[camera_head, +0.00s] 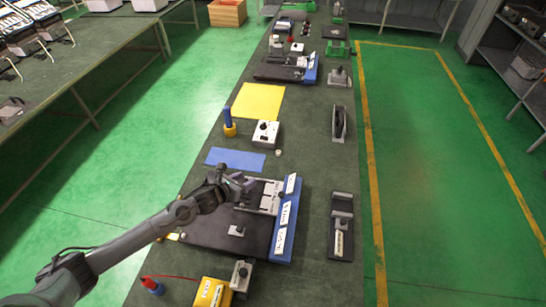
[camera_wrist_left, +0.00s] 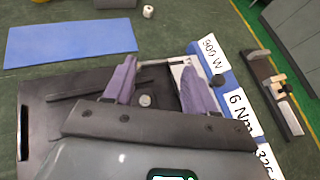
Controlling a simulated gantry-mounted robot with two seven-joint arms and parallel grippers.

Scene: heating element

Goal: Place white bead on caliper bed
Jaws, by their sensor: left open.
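A small white cylinder (camera_head: 278,152), which looks like the white bead, stands on the dark green table just right of the blue mat. It also shows at the top of the left wrist view (camera_wrist_left: 148,11). The caliper bed appears to be the silver metal part (camera_head: 268,199) on the black fixture plate (camera_head: 205,230). My left gripper (camera_head: 240,183) is over this fixture, beside the metal part. Its purple-grey fingers (camera_wrist_left: 158,64) are apart with nothing clearly held. A small grey round piece (camera_wrist_left: 145,100) shows between them, lower down; I cannot tell what it is. My right gripper is not in view.
The blue mat (camera_head: 236,160) lies beyond the fixture. A white box with a black knob (camera_head: 265,134), a blue-and-yellow post (camera_head: 229,123) and a yellow mat (camera_head: 258,101) are farther back. A blue labelled rail (camera_head: 284,232) edges the fixture. A black tool (camera_head: 341,228) lies right.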

